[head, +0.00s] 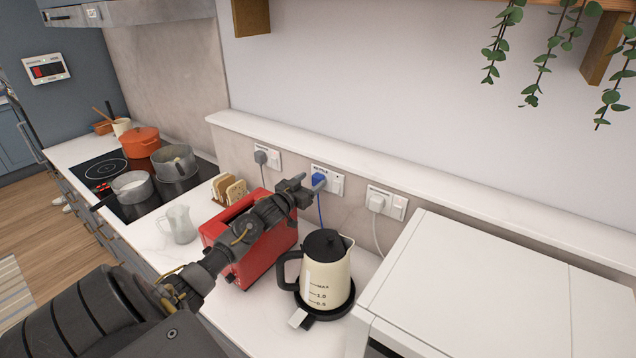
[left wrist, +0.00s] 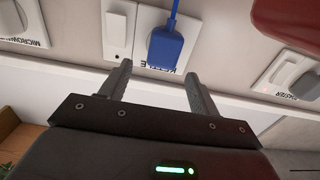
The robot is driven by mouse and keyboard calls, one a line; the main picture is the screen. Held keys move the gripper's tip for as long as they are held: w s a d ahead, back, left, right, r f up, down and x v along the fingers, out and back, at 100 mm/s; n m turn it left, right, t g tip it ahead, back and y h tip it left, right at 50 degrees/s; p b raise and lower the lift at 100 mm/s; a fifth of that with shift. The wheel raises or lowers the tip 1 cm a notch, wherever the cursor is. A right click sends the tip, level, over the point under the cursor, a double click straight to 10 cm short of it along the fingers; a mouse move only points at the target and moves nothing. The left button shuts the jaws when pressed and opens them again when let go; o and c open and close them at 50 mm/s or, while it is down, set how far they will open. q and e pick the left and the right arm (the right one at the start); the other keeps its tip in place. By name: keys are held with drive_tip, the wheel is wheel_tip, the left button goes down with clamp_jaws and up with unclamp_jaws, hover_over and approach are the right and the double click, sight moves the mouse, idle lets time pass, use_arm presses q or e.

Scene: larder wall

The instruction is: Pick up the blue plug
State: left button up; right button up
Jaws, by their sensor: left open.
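The blue plug (head: 318,180) sits in the middle wall socket (head: 336,184), with a blue cord running down behind the kettle. In the left wrist view the blue plug (left wrist: 166,48) sits in a socket plate (left wrist: 146,20) labelled KETTLE, its cord (left wrist: 174,8) leading to the top edge. My left gripper (head: 304,190) is in front of the wall just beside the plug. In the left wrist view its two fingers (left wrist: 156,82) are apart and point toward the plug, which lies just beyond the tips with nothing held. My right gripper is not in view.
A cream kettle (head: 328,275) and a red toaster (head: 265,262) stand on the counter below my left arm. A grey plug (head: 260,157) and a white plug (head: 376,203) flank the blue one. A ledge (head: 400,186) runs above the sockets. A white appliance (head: 480,285) stands at right.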

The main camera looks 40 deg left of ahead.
sight(315, 178)
use_arm(q)
drive_tip(key=w, duration=0.1)
drive_tip(key=w+f+b, duration=0.1)
drive_tip(key=shift+w+a, duration=0.2)
drive_tip(key=shift+w, duration=0.15)
drive_tip(key=shift+w+r, duration=0.1)
drive_tip(key=shift+w, duration=0.2)
drive_tip(key=shift+s+r, duration=0.1)
drive_tip(key=shift+r, duration=0.1)
drive_tip(key=c, duration=1.2)
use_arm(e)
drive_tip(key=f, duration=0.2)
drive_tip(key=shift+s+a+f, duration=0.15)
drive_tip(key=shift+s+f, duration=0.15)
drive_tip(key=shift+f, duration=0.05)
